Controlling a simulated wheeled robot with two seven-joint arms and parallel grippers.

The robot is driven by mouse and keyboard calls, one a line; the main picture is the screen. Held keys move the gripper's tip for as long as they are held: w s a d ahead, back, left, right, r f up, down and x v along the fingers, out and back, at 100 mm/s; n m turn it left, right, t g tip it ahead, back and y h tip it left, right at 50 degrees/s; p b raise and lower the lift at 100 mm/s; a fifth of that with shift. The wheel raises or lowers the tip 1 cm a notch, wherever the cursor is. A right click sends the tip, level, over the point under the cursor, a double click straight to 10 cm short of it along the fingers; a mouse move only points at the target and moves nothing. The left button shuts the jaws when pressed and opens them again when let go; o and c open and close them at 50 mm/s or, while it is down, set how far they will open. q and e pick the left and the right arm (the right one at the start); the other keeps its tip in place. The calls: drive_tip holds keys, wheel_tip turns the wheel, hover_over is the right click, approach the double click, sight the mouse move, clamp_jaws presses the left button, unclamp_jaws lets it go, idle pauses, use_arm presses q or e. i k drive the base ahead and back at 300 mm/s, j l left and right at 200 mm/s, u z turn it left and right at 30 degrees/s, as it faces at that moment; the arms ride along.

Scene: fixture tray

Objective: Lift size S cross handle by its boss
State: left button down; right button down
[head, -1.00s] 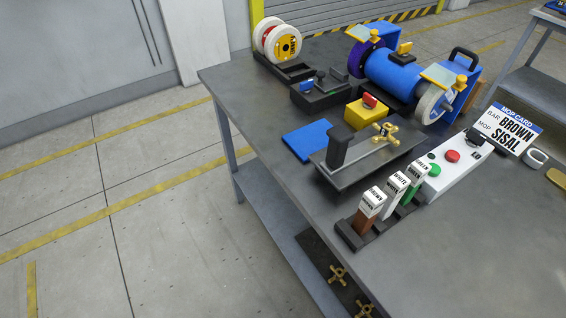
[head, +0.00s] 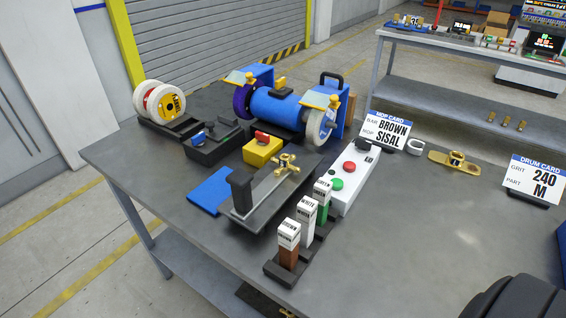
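A black upright block stands at the tray's near end. I cannot read any size mark on the handle.
Mop bars in a black rack (head: 282,272) stand in front of the tray. A blue grinder (head: 275,106) is behind it, a white button box (head: 350,180) to its right. A drum card (head: 533,180) stands at right.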

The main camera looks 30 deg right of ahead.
sight(285, 160)
drive_tip(key=i+j+z, duration=0.65)
drive_tip(key=j+z, duration=0.15)
drive_tip(key=i+j+z, duration=0.25)
drive_tip(key=j+z, duration=0.15)
drive_tip(key=j, duration=0.1)
